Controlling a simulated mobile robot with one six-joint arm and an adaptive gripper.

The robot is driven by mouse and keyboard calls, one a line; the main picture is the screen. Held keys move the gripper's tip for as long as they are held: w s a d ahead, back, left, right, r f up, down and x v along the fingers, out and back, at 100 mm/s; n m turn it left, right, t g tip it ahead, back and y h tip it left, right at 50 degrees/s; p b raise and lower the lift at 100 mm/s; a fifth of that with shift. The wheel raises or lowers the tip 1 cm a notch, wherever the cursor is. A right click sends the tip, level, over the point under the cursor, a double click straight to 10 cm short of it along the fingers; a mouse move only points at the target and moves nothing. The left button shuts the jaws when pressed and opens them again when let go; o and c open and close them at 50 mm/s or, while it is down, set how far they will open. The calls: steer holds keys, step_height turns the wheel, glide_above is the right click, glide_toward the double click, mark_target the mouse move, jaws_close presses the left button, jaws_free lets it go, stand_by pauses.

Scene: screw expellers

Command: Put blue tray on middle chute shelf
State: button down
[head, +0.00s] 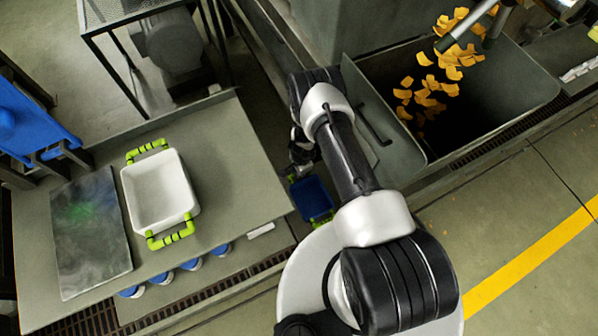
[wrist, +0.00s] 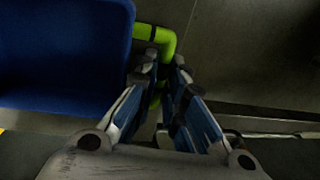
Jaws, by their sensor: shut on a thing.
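The blue tray (head: 312,198) shows in the head view between the grey table and my arm, partly hidden by the arm. In the wrist view the blue tray (wrist: 60,55) fills the upper left, with its green handle (wrist: 165,42) at the top middle. My gripper (wrist: 163,75) is shut on this handle, with a finger on each side. In the head view my gripper (head: 301,160) is small and dark, just above the tray. I cannot tell which surface is the middle chute shelf.
A white tray (head: 160,190) with green handles stands on the grey table (head: 235,150) at left, beside a dark stained plate (head: 90,235). Orange pieces (head: 430,92) fall into an open dark bin (head: 490,105) at upper right. Blue-and-white round things (head: 190,264) sit below the table edge.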

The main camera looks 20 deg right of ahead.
steer(key=c, duration=1.7)
jaws_free()
steer(key=shift+f, duration=0.1)
steer(key=shift+o, duration=0.2)
